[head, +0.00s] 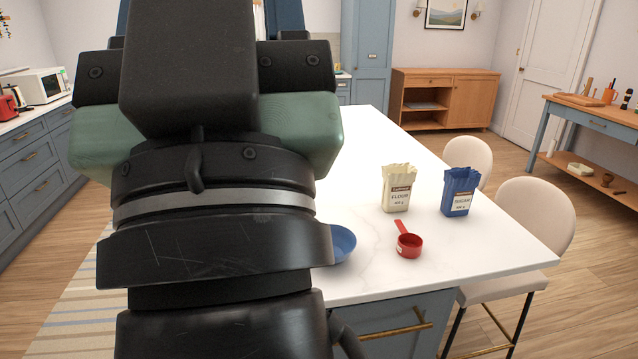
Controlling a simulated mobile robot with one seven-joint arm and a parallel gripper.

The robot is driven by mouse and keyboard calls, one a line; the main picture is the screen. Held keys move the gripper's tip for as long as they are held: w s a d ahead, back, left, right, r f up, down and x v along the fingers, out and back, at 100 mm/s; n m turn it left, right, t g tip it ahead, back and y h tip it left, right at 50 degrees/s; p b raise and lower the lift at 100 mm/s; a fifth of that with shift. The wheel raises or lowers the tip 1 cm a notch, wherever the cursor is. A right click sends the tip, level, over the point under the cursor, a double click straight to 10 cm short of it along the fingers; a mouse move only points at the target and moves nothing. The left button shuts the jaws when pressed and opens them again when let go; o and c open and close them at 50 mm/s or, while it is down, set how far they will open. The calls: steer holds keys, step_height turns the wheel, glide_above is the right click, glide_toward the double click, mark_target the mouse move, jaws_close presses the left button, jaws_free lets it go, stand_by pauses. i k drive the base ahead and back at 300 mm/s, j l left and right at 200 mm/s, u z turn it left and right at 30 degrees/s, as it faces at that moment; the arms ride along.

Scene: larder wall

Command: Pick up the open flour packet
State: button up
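The flour packet (398,188) is cream-coloured with a ragged open top and a label reading flour. It stands upright on the white island worktop (350,125), right of the picture's middle. My gripper (205,90) is large in the left half of the head view, seen from behind and close to the camera. Its fingertips are hidden by its own body, so I cannot tell whether it is open or holds anything. In the picture it is left of the flour packet, with a gap between them.
A blue sugar packet (460,191) stands just right of the flour. A red measuring scoop (408,244) lies in front of it. A blue bowl (343,243) is partly hidden behind my arm. Pale chairs (540,213) stand along the island's right side.

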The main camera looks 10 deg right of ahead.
mark_target(399, 178)
steer(key=i+l+z, duration=0.1)
steer(key=i+z, duration=0.15)
steer(key=i, duration=0.5)
steer(key=i+z, duration=0.25)
steer(key=i, duration=0.45)
steer(key=i+j+z, duration=0.25)
steer(key=i, duration=0.5)
